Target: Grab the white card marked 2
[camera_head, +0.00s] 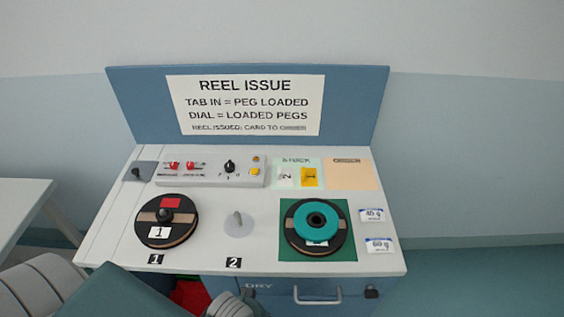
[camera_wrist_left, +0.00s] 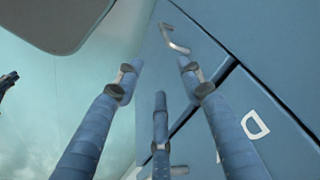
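The white card marked 2 (camera_head: 286,176) lies on the pale green patch (camera_head: 299,162) at the back of the station top, left of a yellow card (camera_head: 309,177) marked 1. The left wrist view does not show the white card. My left gripper (camera_wrist_left: 160,78) shows in that view with its fingers spread and nothing between them, in front of the blue cabinet front with its handle (camera_wrist_left: 175,40). It is low and away from the card. My right gripper is not clearly in view.
A reel (camera_head: 167,222) sits at station 1, and a bare grey peg (camera_head: 238,223) stands at station 2. A teal-topped reel (camera_head: 316,221) sits on a green square. A control box (camera_head: 210,170) stands left of the cards. The peach patch (camera_head: 350,174) is clear.

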